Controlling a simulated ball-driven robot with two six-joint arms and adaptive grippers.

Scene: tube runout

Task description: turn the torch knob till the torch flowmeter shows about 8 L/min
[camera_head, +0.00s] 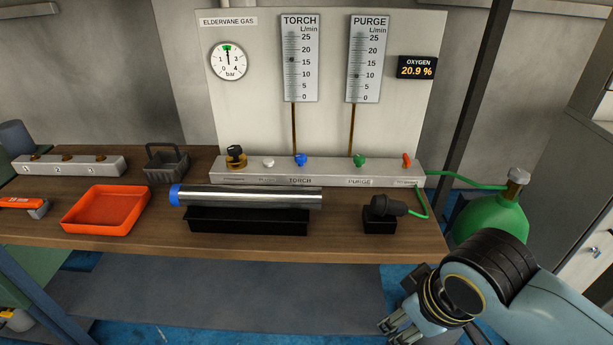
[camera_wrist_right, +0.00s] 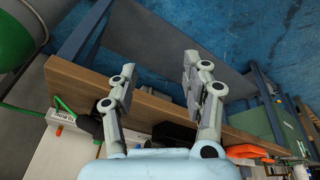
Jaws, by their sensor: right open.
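The torch knob (camera_head: 300,160) is the blue one on the grey manifold (camera_head: 330,178), above its TORCH label. The torch flowmeter (camera_head: 300,58) stands on the white panel, its dark float near the 15 mark. The purge flowmeter (camera_head: 368,58) beside it has its float near 10. The green purge knob (camera_head: 360,160) is right of the torch knob. My right gripper (camera_head: 392,326) is low at the right, in front of the bench edge and well away from the knobs. In the right wrist view its fingers (camera_wrist_right: 158,72) are apart with nothing between them. My left gripper is not in view.
A steel tube (camera_head: 250,198) with a blue end lies on a black holder. A dark torch (camera_head: 388,206) sits on a black block. A red tray (camera_head: 104,210) is at the left. A green hose runs from the manifold to a green cylinder (camera_head: 490,217).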

